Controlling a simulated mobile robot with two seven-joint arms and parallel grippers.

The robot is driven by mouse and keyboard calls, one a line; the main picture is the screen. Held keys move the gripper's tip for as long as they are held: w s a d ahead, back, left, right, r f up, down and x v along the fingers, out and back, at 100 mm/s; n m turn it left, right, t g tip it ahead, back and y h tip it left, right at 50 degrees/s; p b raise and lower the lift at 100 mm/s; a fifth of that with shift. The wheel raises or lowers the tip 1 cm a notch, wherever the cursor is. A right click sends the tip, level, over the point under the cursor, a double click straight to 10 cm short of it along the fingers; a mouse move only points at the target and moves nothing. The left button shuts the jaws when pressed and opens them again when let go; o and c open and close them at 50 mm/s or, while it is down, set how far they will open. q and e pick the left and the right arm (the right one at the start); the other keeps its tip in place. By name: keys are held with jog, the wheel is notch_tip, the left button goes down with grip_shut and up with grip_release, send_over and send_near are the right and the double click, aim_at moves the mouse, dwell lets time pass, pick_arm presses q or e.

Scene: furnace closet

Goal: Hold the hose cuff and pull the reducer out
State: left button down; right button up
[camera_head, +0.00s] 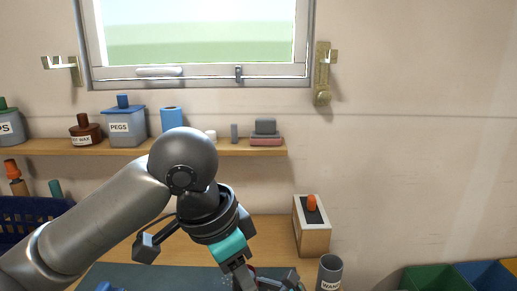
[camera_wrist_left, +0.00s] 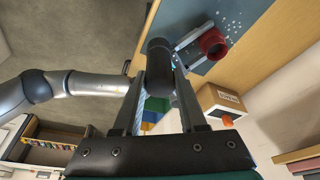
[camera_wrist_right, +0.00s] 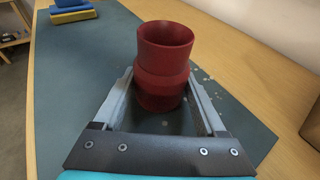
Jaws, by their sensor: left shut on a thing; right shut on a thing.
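The red reducer (camera_wrist_right: 165,72) fills the space between the fingers of my right gripper (camera_wrist_right: 161,84) in the right wrist view. Its wide open end faces up, and the gripper is shut on it. The left wrist view also shows the reducer (camera_wrist_left: 214,44), apart from the left fingers. My left gripper (camera_wrist_left: 158,70) is shut on a dark grey cylinder between its fingertips, apparently the hose cuff (camera_wrist_left: 160,55). No joint between cuff and reducer shows. In the head view my left arm covers much of the work area, and the gripper is cut off at the bottom edge.
A grey cylinder labelled WAND (camera_head: 329,273) and a box with an orange top (camera_head: 312,232) stand at the right. A shelf (camera_head: 230,147) with containers runs along the wall. Coloured bins (camera_head: 432,277) sit lower right. Blue and yellow blocks (camera_wrist_right: 72,10) lie on the mat (camera_wrist_right: 75,75).

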jog(key=o, duration=1.5)
